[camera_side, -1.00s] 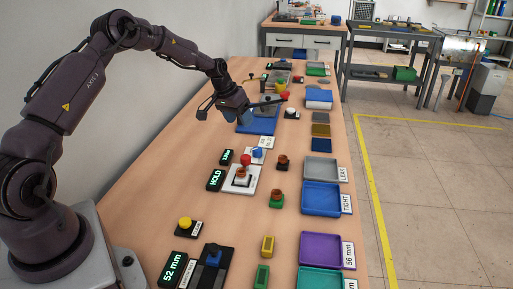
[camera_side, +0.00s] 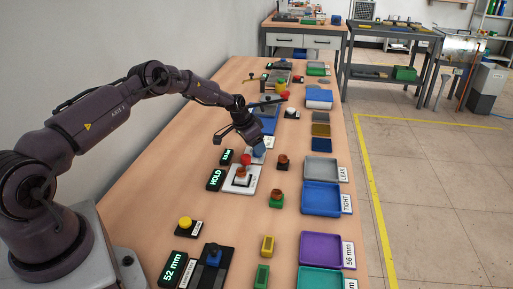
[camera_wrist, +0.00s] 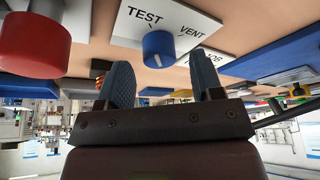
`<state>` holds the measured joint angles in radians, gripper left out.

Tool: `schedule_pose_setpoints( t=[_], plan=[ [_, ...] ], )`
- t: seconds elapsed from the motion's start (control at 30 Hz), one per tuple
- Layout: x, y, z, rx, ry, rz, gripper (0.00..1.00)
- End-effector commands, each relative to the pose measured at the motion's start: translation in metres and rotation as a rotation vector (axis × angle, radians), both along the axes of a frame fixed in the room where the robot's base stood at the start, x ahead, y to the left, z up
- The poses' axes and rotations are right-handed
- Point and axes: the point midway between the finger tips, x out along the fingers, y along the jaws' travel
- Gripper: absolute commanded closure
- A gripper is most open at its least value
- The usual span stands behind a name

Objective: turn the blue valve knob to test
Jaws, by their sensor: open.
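The blue valve knob (camera_wrist: 158,50) is on a white plate marked TEST and VENT (camera_wrist: 172,20) in the wrist view. A thin mark shows on the knob, but I cannot tell for sure which label it points to. My gripper (camera_wrist: 165,76) is open. In the wrist view its two dark blue fingers stand either side of the knob's line, with the knob ahead of the tips and no clear contact. In the side view my gripper (camera_side: 257,148) is low over the knob's place and largely hides the knob.
A red knob (camera_wrist: 35,42) is close by in the wrist view; it also shows in the side view (camera_side: 246,159). A white fixture (camera_side: 240,180) and a HOLD display (camera_side: 215,179) stand nearer. Trays (camera_side: 320,198) line the right edge. Bare table lies left of the displays.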

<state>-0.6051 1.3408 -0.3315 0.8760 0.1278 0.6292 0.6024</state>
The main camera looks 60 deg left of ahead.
Motion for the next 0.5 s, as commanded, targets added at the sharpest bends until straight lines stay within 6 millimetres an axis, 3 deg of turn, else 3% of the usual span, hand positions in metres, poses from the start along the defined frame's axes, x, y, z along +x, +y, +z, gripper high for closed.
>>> schedule_pose_setpoints(
  t=[0.2, 0.5],
  plan=[
    [0.0059, -0.0013, -0.0139, 0.0, 0.0, -0.001, 0.4],
    [0.0064, -0.0011, -0.0152, 0.0, 0.0, -0.001, 0.4]
  ],
)
